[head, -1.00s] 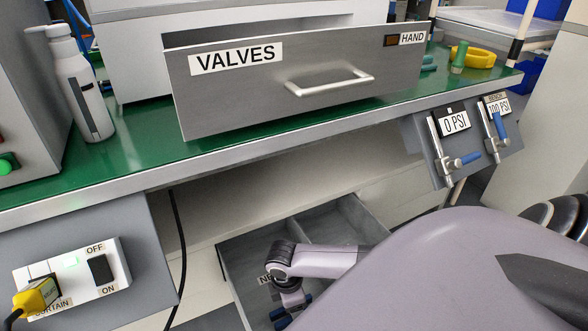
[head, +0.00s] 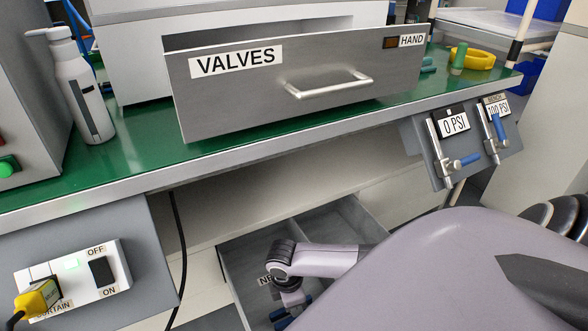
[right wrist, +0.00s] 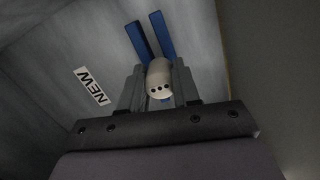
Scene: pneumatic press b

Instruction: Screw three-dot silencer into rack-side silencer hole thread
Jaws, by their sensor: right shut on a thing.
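In the right wrist view, a pale round silencer (right wrist: 158,76) shows several dark dots on its near face; three are clear. It sits between the grey fingers of my right gripper (right wrist: 160,84), which is shut on it. Two blue bars (right wrist: 153,36) show just beyond the fingers. In the head view my right wrist reaches down into an open grey drawer under the bench, and the silencer cannot be made out there. My left gripper is in neither current view. I cannot see the rack-side silencer hole thread.
The open lower drawer (head: 362,219) has a divider and a NEW label (right wrist: 91,86). Above it are the green bench (head: 135,160) and a VALVES drawer (head: 230,100). Pressure valves (head: 470,150) hang at the right and a switch box (head: 75,275) at the lower left.

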